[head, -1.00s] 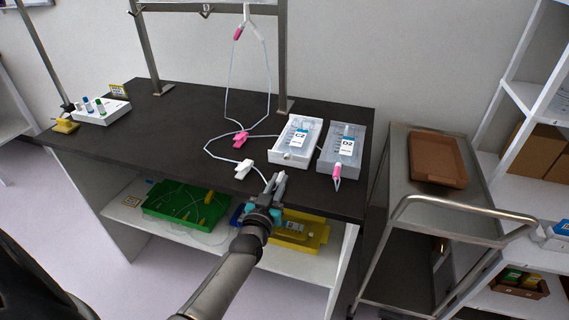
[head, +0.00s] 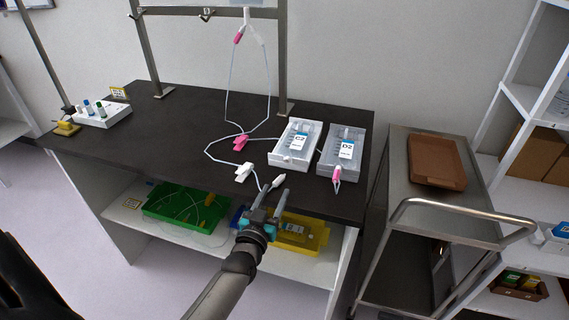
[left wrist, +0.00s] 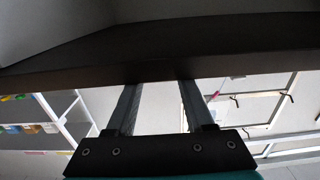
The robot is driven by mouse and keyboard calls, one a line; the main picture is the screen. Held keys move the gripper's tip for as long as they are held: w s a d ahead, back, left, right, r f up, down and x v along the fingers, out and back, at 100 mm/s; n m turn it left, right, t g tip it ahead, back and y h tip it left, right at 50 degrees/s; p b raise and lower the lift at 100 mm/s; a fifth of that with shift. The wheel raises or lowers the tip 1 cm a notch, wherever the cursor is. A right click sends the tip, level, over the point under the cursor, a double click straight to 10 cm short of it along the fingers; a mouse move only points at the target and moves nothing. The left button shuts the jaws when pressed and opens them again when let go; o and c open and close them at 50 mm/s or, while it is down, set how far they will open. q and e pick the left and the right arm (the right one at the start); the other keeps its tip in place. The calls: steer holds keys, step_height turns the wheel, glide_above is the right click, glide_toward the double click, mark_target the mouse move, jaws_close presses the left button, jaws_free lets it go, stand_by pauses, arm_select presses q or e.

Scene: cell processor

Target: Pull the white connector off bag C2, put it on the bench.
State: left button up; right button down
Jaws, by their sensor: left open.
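Bag C2 (head: 293,155) lies in a clear-and-white tray on the dark bench (head: 170,130). The white connector (head: 279,181) is near the bench's front edge, apart from the bag, with thin tubing beside it. A white clamp (head: 243,171) and a pink clamp (head: 240,142) sit on the tubing to its left. My left gripper (head: 275,195) is at the front edge, just short of the connector. Its fingers are apart with nothing between them in the left wrist view (left wrist: 155,95). My right gripper is not in view.
Bag D2 (head: 343,147), with a pink end piece, lies right of bag C2. A metal stand rises behind. A green tray (head: 150,212) and a yellow tray (head: 318,245) are on the shelf below. A steel cart (head: 405,195) stands to the right.

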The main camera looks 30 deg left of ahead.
arm_select(q)
steer(key=p+v, duration=0.1)
steer(key=v, duration=1)
steer(key=shift+s, duration=0.35)
stand_by(0.9)
